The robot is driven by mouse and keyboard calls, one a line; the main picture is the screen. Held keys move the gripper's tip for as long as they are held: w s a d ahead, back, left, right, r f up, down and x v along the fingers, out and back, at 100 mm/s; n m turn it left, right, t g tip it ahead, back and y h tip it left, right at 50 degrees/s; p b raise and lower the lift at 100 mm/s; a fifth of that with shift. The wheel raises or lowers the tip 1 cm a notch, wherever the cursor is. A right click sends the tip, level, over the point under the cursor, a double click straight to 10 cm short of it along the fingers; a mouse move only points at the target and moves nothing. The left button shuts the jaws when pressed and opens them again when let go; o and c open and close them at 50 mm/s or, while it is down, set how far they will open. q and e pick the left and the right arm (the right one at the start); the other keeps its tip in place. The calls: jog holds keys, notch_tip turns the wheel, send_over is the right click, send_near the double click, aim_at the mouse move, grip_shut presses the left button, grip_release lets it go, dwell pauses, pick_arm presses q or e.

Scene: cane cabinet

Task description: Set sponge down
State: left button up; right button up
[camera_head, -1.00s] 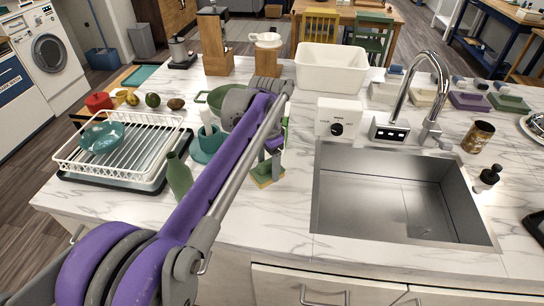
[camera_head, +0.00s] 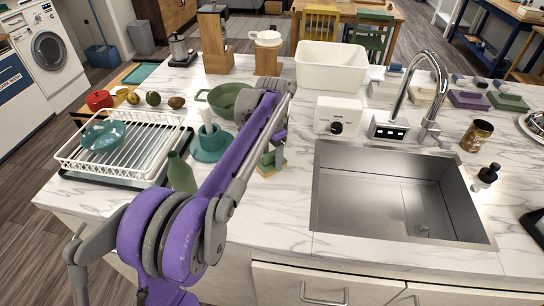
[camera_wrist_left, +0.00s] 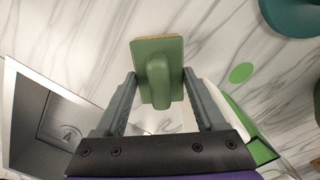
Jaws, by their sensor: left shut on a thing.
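The sponge (camera_wrist_left: 158,72) is a green block with a raised green grip and a thin yellowish edge. In the wrist view it sits between the two fingers of my left gripper (camera_wrist_left: 159,88), which is shut on it. In the head view the sponge (camera_head: 268,168) shows at the counter, left of the sink, with my left gripper (camera_head: 272,152) over it, partly hidden by my arm. I cannot tell whether its underside touches the marble. A flat green round patch (camera_wrist_left: 241,73) lies on the counter beside it. My right gripper is not in view.
The sink (camera_head: 395,195) is right of the sponge. A green pot (camera_head: 225,100) and a white box (camera_head: 338,116) are behind. Bare marble lies in front.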

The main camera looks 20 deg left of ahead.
aim_at(272, 153)
pick_arm(q)
jog(key=shift+f, duration=0.15)
jog(key=o, duration=1.4)
jog(key=shift+c, duration=0.2)
notch_tip(272, 153, up, 12)
jog(key=p, duration=0.1)
jog(key=shift+r, duration=0.2)
